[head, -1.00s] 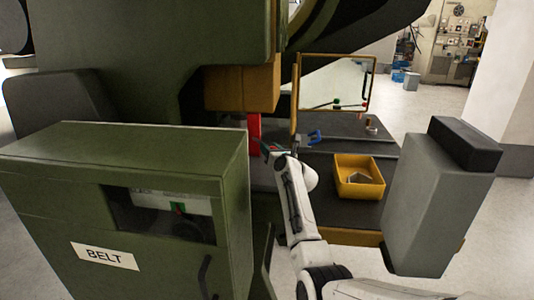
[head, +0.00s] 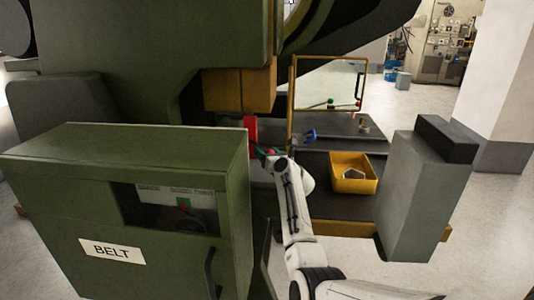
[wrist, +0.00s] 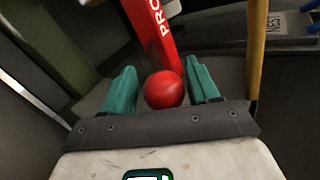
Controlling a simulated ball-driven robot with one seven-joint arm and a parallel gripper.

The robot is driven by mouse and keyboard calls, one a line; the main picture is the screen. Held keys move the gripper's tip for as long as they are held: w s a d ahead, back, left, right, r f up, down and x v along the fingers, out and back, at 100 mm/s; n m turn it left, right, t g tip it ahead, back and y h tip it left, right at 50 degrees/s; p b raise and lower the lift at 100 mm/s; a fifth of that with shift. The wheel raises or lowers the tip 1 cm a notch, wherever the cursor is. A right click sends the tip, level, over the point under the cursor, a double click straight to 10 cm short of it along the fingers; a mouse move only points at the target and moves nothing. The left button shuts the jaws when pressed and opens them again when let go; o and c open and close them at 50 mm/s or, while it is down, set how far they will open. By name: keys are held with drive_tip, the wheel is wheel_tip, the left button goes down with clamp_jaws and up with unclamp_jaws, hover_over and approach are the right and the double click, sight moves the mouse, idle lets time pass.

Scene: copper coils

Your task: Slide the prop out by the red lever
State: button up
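The red lever (wrist: 153,35) is a flat red bar with white lettering, partly cut off at the top of the wrist view. A red ball knob (wrist: 164,90) is at its near end. My gripper (wrist: 160,75) has its two teal fingers on either side of the knob, with a narrow gap on the left; I cannot tell if the right finger touches it. In the head view the red lever (head: 251,128) shows beside the green cabinet, under an ochre block (head: 240,85), with my gripper (head: 267,154) at its lower end. The prop itself cannot be made out clearly.
A green cabinet labelled BELT (head: 120,215) stands close on the left. A yellow tray (head: 353,187) lies on the dark bench to the right, with a blue item (head: 309,136) behind. A yellow-framed panel (head: 291,100) stands at the back. A grey box (head: 425,195) stands at the right.

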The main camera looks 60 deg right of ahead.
drive_tip(key=shift+o, duration=0.2)
drive_tip(key=v, duration=1)
drive_tip(key=shift+s+a, duration=0.2)
drive_tip(key=shift+s, duration=0.15)
idle(0.4)
